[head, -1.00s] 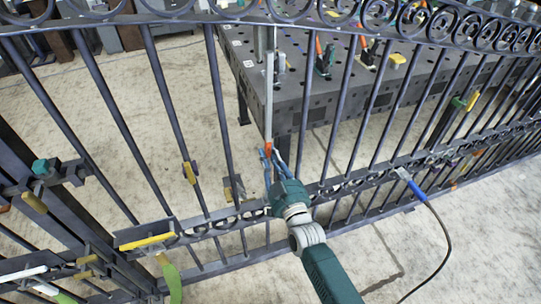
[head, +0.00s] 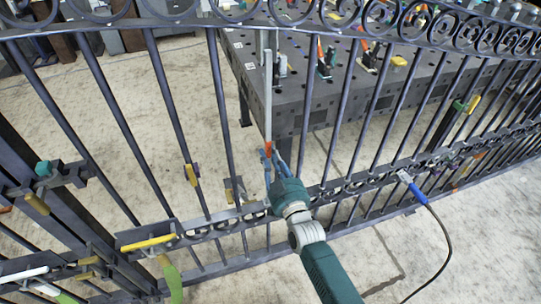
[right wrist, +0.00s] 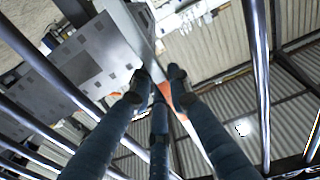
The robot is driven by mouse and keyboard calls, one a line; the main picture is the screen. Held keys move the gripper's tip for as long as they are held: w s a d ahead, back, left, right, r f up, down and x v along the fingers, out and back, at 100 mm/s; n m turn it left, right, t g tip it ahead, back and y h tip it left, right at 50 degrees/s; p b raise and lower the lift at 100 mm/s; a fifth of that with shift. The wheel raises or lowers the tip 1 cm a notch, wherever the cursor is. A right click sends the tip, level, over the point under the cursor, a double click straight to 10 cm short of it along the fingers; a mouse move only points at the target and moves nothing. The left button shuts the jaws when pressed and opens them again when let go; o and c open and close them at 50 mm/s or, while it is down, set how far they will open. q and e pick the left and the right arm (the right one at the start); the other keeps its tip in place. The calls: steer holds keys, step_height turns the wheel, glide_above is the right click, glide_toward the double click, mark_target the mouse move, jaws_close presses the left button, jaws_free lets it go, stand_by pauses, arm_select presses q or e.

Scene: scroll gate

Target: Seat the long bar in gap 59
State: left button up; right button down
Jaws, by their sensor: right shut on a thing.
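The long bar (head: 268,100) is light grey and stands close to upright in a wide gap between two dark gate bars. An orange band (head: 268,148) marks it just above my grip. Its upper end shows just below the scrolled top rail; I cannot tell whether it touches. My right gripper (head: 273,161) is shut on the bar, above the scrolled middle rail. In the right wrist view the fingers (right wrist: 160,85) close around the bar beside its orange band. The bar's lower end is hidden by my gripper and the rail. No gap number is readable. My left gripper is not in view.
The dark gate (head: 222,110) spans the view. A perforated work table (head: 290,98) with clamps and tools stands behind it. Yellow-handled clamps (head: 148,243) grip the gate at left. A blue-handled tool (head: 413,188) with a cable sits on the middle rail at right.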

steer(key=shift+w+a+f, duration=0.15)
steer(key=shift+w+f, duration=0.1)
steer(key=shift+w, duration=0.2)
stand_by(0.3)
steer(key=c, duration=1.6)
jaws_free()
steer(key=shift+w, duration=0.15)
steer(key=shift+o, duration=0.2)
steer(key=shift+f, duration=0.25)
steer(key=v, duration=1.2)
steer(key=shift+r, duration=0.4)
